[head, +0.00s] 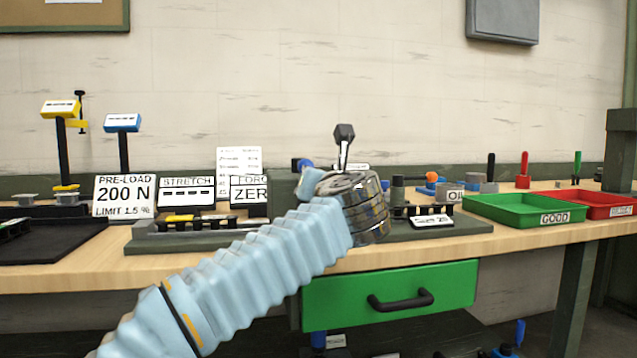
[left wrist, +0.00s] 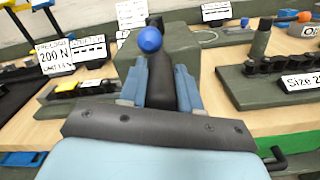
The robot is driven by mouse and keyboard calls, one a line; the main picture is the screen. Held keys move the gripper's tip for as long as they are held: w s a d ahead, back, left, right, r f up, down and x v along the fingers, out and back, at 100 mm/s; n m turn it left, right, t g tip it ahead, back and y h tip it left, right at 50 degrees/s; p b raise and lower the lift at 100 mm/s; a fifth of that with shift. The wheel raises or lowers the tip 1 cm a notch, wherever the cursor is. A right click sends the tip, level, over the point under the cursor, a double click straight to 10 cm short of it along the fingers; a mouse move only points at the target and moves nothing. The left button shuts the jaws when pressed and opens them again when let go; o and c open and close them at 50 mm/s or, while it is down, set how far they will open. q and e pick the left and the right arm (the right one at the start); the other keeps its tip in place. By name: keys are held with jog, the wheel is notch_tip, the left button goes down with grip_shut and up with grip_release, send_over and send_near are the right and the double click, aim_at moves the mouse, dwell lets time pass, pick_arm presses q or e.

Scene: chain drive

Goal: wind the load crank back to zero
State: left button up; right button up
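The load crank shows in the left wrist view as a dark handle (left wrist: 161,85) with a blue ball (left wrist: 150,40) at its far end. My left gripper (left wrist: 160,75) has its two blue fingers on either side of the handle, with no clear gap. In the head view my left wrist hides most of the crank and gripper; a bit of the blue ball (head: 297,164) shows. The STRETCH sign (head: 186,192) shows dashes. My right gripper is not in view.
The pre-load sign (head: 124,196) reads 200 N. A grey fixture base (head: 150,237) lies along the bench. To the right are a size sign (head: 432,220), a green tray (head: 497,208) and a red tray (head: 600,207). A green drawer (head: 340,300) is below the bench top.

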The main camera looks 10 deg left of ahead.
pick_arm(q)
jog(key=o, duration=0.4)
jog(key=shift+c, duration=0.2)
jog(key=b+v, duration=0.1)
jog(key=v, duration=1.2)
jog(key=shift+s, duration=0.35)
jog(key=shift+d, duration=0.15)
